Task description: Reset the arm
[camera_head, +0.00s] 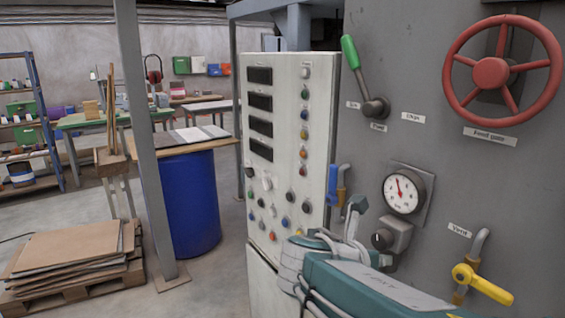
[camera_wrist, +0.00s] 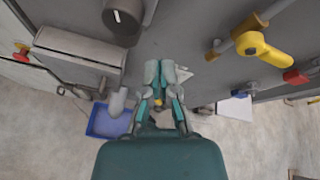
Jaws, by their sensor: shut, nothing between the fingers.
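My gripper (camera_wrist: 159,82) is shut and empty in the wrist view, its teal and grey fingers together in front of the grey machine. In the head view my arm crosses the lower right, and my gripper (camera_head: 355,208) shows near the panel's right edge, left of the pressure gauge (camera_head: 403,192). In the wrist view a yellow valve handle (camera_wrist: 262,50) is to the right of my gripper. The same yellow handle (camera_head: 482,284) is at the lower right in the head view.
A control panel (camera_head: 285,130) stands left of the machine, which carries a green-handled lever (camera_head: 357,65) and a red handwheel (camera_head: 503,70). A blue-handled valve (camera_head: 333,184) is close to my gripper. A blue tray (camera_wrist: 108,120) is low in the wrist view. Floor is open behind.

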